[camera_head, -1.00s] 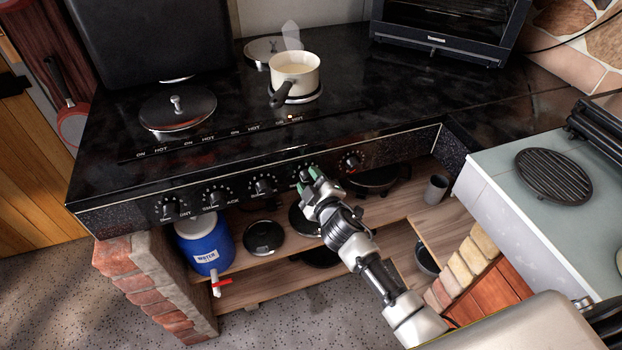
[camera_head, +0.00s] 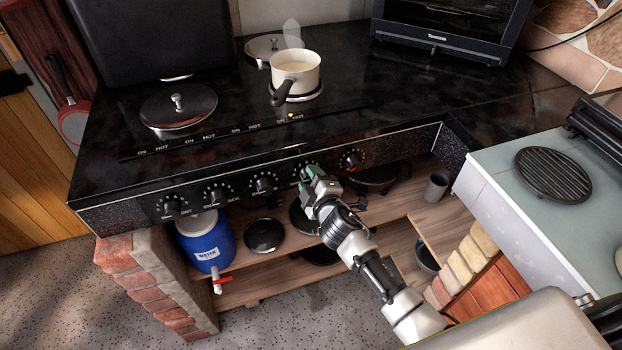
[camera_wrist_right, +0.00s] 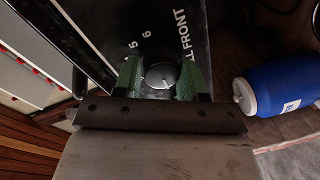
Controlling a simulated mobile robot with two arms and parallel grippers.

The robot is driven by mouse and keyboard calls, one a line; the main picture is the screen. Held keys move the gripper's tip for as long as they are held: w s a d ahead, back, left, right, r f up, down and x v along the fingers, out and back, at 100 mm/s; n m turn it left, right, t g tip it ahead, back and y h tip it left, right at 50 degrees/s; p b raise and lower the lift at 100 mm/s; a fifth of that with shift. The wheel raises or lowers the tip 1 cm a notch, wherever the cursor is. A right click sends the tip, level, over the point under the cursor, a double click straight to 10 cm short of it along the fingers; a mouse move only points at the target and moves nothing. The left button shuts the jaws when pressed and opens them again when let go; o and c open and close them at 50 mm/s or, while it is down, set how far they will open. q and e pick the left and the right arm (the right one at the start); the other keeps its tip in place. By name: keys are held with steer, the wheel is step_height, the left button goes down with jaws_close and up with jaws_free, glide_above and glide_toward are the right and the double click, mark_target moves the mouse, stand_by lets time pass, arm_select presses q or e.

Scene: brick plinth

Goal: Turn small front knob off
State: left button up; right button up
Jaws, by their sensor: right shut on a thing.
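The stove's front panel carries a row of black knobs with white markings. My right gripper (camera_head: 316,178) is at the fourth knob from the left, the small front knob (camera_wrist_right: 161,75). In the right wrist view the green-padded fingers are shut on this knob, one on each side. The numbers 5 and 6 and the letters "LL FRONT" show beside it. Most of the knob is hidden behind the gripper in the head view. My left gripper is not in view.
A lidded hotplate (camera_head: 178,104) is at the left. Below the panel, a shelf holds a blue water container (camera_head: 206,245) and pans. A counter with a round grill (camera_head: 553,174) stands at the right.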

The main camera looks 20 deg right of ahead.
steer(key=o, duration=0.9)
steer(key=s, duration=0.7)
steer(key=s+d+r, duration=0.1)
steer(key=s, duration=0.2)
steer(key=shift+s, duration=0.4)
